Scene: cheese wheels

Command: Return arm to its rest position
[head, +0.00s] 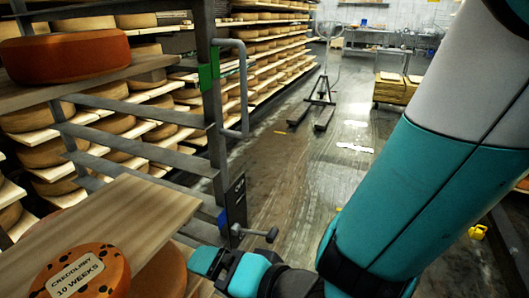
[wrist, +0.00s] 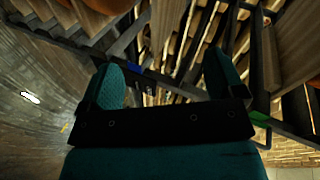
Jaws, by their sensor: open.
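My gripper (wrist: 165,78) is open in the wrist view, with two teal fingers apart and no object held between them. In the head view my gripper (head: 228,264) is low in the middle, close to the cheese rack's post (head: 222,150) and just right of the lower shelf board (head: 105,225). My teal and white arm (head: 430,170) reaches down from the upper right. An orange cheese wheel (head: 85,275) with a "10 WEEKS" label stands at the lower left, partly cut off by the frame.
A large orange wheel (head: 65,58) rests on the upper board at left. Racks of cheese wheels (head: 260,45) run back along the left. A pallet jack (head: 320,90) and a cart (head: 398,88) stand farther back. The wet floor (head: 310,165) between is mostly clear.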

